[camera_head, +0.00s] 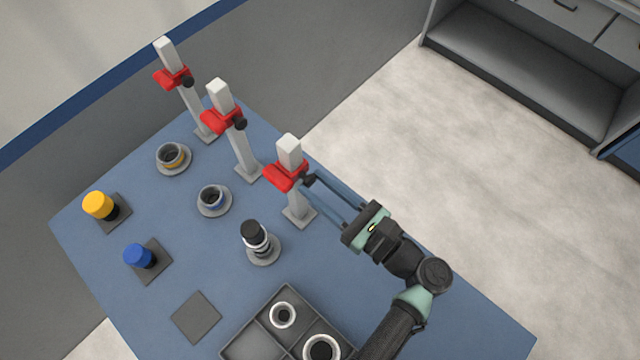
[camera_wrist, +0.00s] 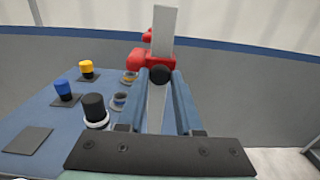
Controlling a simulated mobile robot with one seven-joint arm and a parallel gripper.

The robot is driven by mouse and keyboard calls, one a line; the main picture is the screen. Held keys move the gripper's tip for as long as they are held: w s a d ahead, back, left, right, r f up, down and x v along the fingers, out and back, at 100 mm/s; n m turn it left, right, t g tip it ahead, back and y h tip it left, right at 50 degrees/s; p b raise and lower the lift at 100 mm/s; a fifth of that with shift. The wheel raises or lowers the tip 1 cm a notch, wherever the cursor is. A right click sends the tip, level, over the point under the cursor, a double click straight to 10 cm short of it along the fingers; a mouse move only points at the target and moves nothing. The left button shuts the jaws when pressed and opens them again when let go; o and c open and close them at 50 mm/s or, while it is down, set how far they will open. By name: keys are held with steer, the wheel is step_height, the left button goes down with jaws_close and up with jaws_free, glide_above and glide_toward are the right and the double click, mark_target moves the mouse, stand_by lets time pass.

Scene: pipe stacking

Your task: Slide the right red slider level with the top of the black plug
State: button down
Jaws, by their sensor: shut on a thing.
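The right red slider (camera_head: 285,177) sits high on the right white post (camera_head: 297,208), a little below the post's top. My gripper (camera_head: 310,186) reaches in from the right and is shut on the slider's black knob (camera_wrist: 160,74), which shows between the blue fingers in the wrist view. The red slider (camera_wrist: 139,61) also shows there, just beyond the fingertips. The black plug (camera_head: 252,232) stands upright in white rings on a round grey base (camera_head: 263,256), left of the right post. The slider appears higher than the plug's top.
Two more posts with red sliders (camera_head: 222,121) (camera_head: 174,78) stand behind to the left. Yellow (camera_head: 98,205) and blue (camera_head: 138,256) plugs and two ringed bases (camera_head: 214,201) are on the left. A grey tray (camera_head: 248,338) with white rings is at the front.

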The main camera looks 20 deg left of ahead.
stand_by(0.3)
step_height(320, 180, down, 10)
steer(key=b, duration=0.6)
steer(key=shift+r, duration=0.2)
steer(key=c, duration=0.6)
jaws_free()
steer(key=shift+r, duration=0.1)
steer(key=b+v, duration=0.2)
steer(key=v, duration=1.1)
